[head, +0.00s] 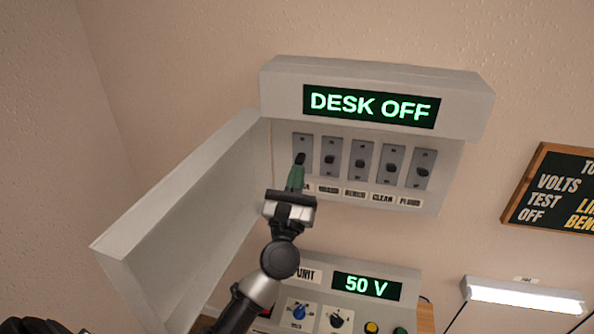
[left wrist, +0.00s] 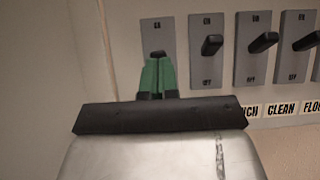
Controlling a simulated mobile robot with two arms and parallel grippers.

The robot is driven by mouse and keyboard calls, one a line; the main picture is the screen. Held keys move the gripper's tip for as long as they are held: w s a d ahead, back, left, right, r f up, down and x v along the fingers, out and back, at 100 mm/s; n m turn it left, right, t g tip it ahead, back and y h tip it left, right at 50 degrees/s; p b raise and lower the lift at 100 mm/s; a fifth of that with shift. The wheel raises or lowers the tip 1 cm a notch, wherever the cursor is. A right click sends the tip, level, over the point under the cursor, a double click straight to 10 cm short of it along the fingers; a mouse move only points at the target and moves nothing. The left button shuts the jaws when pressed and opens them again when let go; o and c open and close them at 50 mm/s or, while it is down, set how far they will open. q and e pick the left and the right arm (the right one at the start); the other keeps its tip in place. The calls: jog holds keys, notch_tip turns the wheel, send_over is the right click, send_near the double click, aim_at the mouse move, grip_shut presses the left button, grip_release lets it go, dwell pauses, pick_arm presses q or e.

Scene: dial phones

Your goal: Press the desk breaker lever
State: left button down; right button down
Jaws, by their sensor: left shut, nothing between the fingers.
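The breaker panel (head: 450,150) is a pale wall box with a lit green display (head: 371,106) reading "DESK OFF". Several black levers on grey plates stand in a row below it. The leftmost lever (head: 300,158) also shows in the left wrist view (left wrist: 158,53), just beyond my fingertips. Its label is mostly hidden by my gripper. My left gripper (head: 296,177) has green fingers, shut and empty, pointing up at this lever from just below. In the left wrist view its fingertips (left wrist: 158,75) overlap the lower plate; I cannot tell whether they touch the lever. My right gripper is not in view.
The panel's open door (head: 180,195) stands out on the left, close beside my left arm. Other levers (head: 361,162) lie close on the right. Below is a unit with a "50 V" display (head: 367,286) and knobs. A sign (head: 555,190) and a lit lamp (head: 525,296) are at right.

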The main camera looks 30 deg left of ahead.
pick_arm(q)
jog(key=b+v, duration=0.3)
jog(key=v, duration=0.7)
jog(key=shift+s, duration=0.4)
jog(key=shift+d, duration=0.15)
